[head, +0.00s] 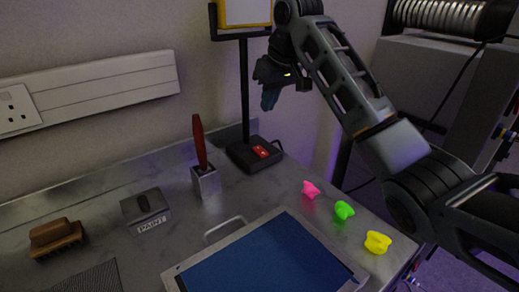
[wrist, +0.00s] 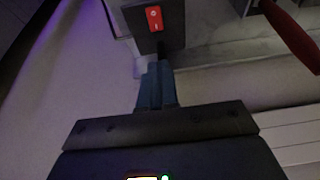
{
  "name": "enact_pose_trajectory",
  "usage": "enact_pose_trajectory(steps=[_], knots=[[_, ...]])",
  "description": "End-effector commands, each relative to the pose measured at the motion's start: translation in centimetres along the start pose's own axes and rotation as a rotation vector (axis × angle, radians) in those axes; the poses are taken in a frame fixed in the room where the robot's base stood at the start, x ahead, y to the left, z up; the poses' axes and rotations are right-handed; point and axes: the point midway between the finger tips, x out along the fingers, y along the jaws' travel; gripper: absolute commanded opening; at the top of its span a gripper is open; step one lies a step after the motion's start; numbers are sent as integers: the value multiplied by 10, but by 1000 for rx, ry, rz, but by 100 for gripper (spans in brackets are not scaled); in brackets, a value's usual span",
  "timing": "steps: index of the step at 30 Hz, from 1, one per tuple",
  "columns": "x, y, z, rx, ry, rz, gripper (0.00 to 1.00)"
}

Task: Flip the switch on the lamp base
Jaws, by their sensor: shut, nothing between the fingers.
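The lamp stands at the back of the bench, with a dark square base (head: 246,160), a thin black post and a yellow-framed head (head: 244,14). A red rocker switch (head: 261,152) sits on top of the base. In the wrist view the red switch (wrist: 154,18) shows near the top, on the dark base (wrist: 168,40). My gripper (head: 268,101) is in the air above and a little right of the base, apart from it. Its blue-grey fingers (wrist: 156,75) are together and empty, pointing toward the base in the wrist view.
A red-handled tool stands in a metal block (head: 206,182) left of the base. A box marked PAINT (head: 146,209), a brown brush (head: 56,238) and a blue-faced tray (head: 262,262) lie on the bench. Pink (head: 310,189), green (head: 344,210) and yellow (head: 377,242) pieces lie at right.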

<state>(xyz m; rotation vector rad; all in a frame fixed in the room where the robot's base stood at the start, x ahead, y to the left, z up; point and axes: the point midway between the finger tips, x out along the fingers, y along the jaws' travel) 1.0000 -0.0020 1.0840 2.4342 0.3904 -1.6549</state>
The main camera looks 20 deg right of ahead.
Motion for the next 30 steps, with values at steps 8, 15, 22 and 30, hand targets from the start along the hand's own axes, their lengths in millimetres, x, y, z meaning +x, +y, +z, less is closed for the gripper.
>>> enact_pose_trajectory(steps=[8, 15, 22, 30], knots=[[6, 3, 0, -3, 0, 4, 0], [0, 4, -2, -2, -3, 5, 0], [-2, 4, -3, -2, -3, 4, 0], [3, 4, -2, -2, -4, 4, 0]])
